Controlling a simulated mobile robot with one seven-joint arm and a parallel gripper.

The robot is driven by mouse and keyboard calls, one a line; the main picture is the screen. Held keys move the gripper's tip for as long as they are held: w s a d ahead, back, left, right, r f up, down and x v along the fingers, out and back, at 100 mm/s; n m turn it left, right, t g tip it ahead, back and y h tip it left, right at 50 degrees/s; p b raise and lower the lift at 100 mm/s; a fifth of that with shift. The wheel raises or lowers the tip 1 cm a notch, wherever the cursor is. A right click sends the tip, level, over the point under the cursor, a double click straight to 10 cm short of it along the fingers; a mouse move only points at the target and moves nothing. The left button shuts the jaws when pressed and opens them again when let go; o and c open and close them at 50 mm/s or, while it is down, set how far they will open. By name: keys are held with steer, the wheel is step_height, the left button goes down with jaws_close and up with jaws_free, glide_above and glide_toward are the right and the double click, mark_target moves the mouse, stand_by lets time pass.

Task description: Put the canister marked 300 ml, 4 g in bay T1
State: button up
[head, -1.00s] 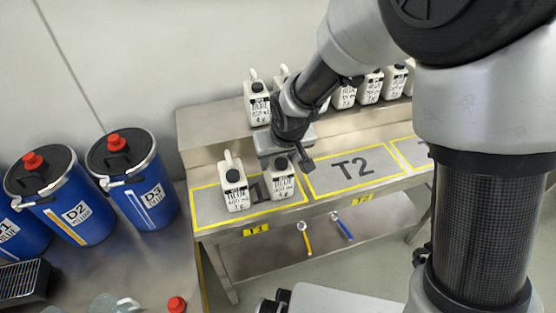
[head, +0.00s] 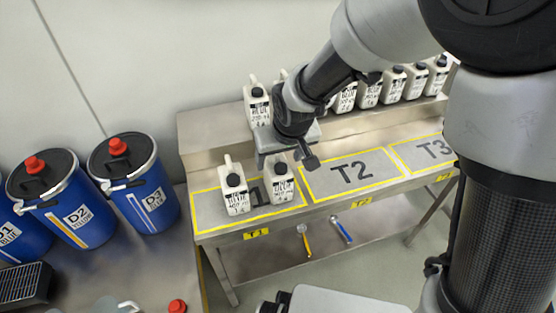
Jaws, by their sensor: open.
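Two white canisters with black caps stand upright in bay T1 (head: 207,213), the yellow-outlined area at the left of the bench: a left canister (head: 235,190) and a right canister (head: 280,185). Their labels are too small to read surely. My gripper (head: 285,160) is open, just above and behind the right canister; I cannot tell whether it touches it. More white canisters stand on the raised back shelf, such as one at its left end (head: 257,106) and several to the right (head: 392,85). My arm hides part of that row. I cannot pick out a 300 ml, 4 g marking.
Bay T2 (head: 375,160) and bay T3 (head: 425,150) are empty to the right. Blue drums with red caps, including D2 (head: 60,205), stand at the left.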

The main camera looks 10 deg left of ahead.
steer(key=s+d+r+m+t+h+p, duration=0.1)
steer(key=s+d+r+m+p, duration=0.3)
steer(key=d+r, duration=1.1)
steer(key=s+d+r+m+h+b, duration=0.1)
steer(key=s+d+r, duration=0.4)
steer(key=s+d, duration=0.6)
steer(key=shift+s+d+r+m+t+b, duration=0.2)
steer(key=shift+s+m+t+b, duration=0.1)
steer(key=shift+s+m+b, duration=0.35)
steer(key=shift+w, duration=0.1)
